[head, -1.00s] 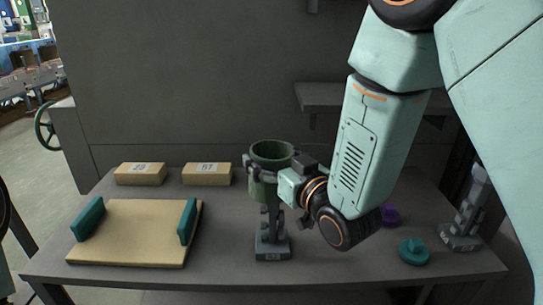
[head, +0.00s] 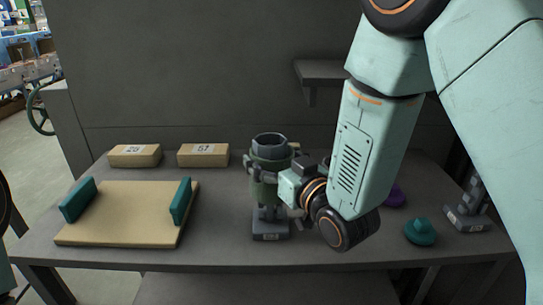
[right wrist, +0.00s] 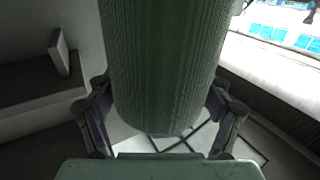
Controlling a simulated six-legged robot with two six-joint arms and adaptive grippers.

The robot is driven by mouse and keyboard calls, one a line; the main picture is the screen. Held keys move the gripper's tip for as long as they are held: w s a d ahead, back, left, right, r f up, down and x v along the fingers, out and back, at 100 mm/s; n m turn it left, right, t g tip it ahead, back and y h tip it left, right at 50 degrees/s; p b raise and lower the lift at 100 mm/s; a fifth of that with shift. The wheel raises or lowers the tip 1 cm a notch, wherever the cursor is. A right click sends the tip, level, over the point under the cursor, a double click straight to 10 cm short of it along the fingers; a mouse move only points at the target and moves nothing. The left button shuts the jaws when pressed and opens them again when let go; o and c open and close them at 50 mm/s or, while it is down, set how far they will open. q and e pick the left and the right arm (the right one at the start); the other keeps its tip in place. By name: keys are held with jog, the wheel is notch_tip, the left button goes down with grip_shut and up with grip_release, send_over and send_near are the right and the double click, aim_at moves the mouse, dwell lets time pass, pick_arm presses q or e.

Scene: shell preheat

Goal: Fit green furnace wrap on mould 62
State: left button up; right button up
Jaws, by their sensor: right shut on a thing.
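The green furnace wrap (head: 262,187) is an open cylinder, upright around a grey mould (head: 269,146) at the middle of the table. The mould's top stands out above the wrap's rim; its stem shows below, on a labelled base (head: 270,229) whose number I cannot read. My right gripper (head: 274,175) is shut on the wrap from the right. In the right wrist view the ribbed wrap (right wrist: 165,65) fills the middle between the two fingers. Whether the wrap rests on anything inside is hidden. My left gripper is not in view.
A second grey mould (head: 468,212) stands at the table's right, partly behind my arm. A teal knobbed piece (head: 420,233) and a purple one (head: 396,195) lie nearby. Two labelled tan blocks (head: 134,156) (head: 203,155) and a tan board (head: 120,225) with teal handles (head: 180,201) are left.

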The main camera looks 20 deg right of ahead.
aim_at(272, 188)
jog(key=shift+s+a+f+b, duration=0.1)
jog(key=shift+a+f+b, duration=0.05)
jog(key=shift+f+b, duration=0.25)
jog(key=shift+s+a+f+b, duration=0.1)
jog(key=shift+f+b, duration=0.2)
jog(key=shift+f, duration=0.2)
jog(key=shift+w+d+f+b, duration=0.1)
jog(key=shift+d+f+b, duration=0.05)
jog(key=shift+f+b, duration=0.3)
jog(key=shift+w+d+f+b, duration=0.1)
jog(key=shift+f+b, duration=0.1)
jog(key=shift+f, duration=0.3)
jog(key=shift+s+a+f+b, duration=0.15)
jog(key=shift+a+f+b, duration=0.05)
jog(key=shift+f+b, duration=0.75)
jog(key=shift+d+f+b, duration=0.15)
jog(key=shift+f+b, duration=0.25)
jog(key=shift+f, duration=0.45)
jog(key=o, duration=1.7)
jog(key=shift+s, duration=0.1)
